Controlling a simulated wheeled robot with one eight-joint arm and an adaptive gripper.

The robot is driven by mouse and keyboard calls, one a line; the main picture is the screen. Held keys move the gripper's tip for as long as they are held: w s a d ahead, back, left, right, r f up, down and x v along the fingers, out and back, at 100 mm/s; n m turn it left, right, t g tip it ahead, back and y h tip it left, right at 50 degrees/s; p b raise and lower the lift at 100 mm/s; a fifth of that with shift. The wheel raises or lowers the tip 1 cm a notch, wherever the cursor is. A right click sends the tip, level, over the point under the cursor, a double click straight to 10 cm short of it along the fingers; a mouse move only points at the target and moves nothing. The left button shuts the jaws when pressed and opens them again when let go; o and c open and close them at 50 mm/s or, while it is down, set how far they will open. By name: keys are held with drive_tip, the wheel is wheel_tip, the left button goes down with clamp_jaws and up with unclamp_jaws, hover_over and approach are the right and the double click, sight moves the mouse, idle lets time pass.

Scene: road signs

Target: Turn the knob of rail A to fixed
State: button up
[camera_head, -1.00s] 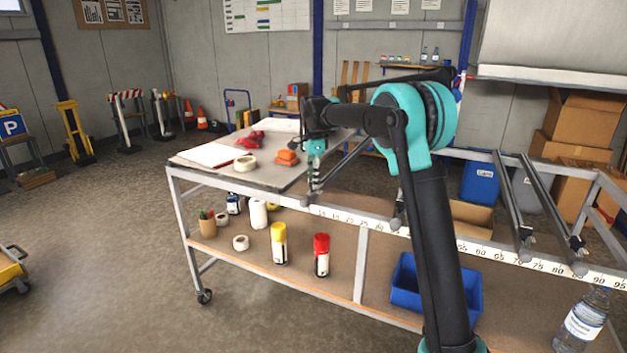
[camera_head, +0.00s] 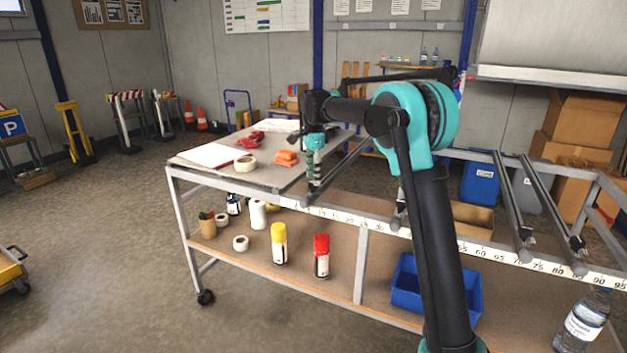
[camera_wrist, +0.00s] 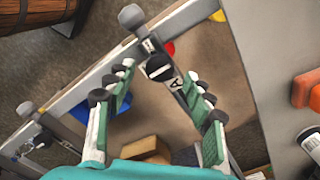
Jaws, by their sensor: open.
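The knob (camera_wrist: 158,67) of rail A is a black round knob with a white line, near the rail's front end in the wrist view. Beside it on the rail (camera_wrist: 148,42) is a label (camera_wrist: 177,84) reading "A". My gripper (camera_wrist: 157,90) is open and empty above the rail, with one finger on each side of it and the knob a little beyond the fingertips. I cannot tell what setting the white line marks. In the head view my gripper (camera_head: 314,178) points down over the left end of the numbered front bar (camera_head: 345,216), and it hides the knob there.
Other rails (camera_head: 508,200) cross the frame to the right. A table top (camera_head: 215,174) with a tape roll (camera_head: 245,163) and orange blocks (camera_head: 286,158) lies left of my gripper. Cans and a blue bin (camera_head: 405,290) stand on the lower shelf.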

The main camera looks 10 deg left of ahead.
wheel_tip(320, 180, up, 10)
idle(0.3)
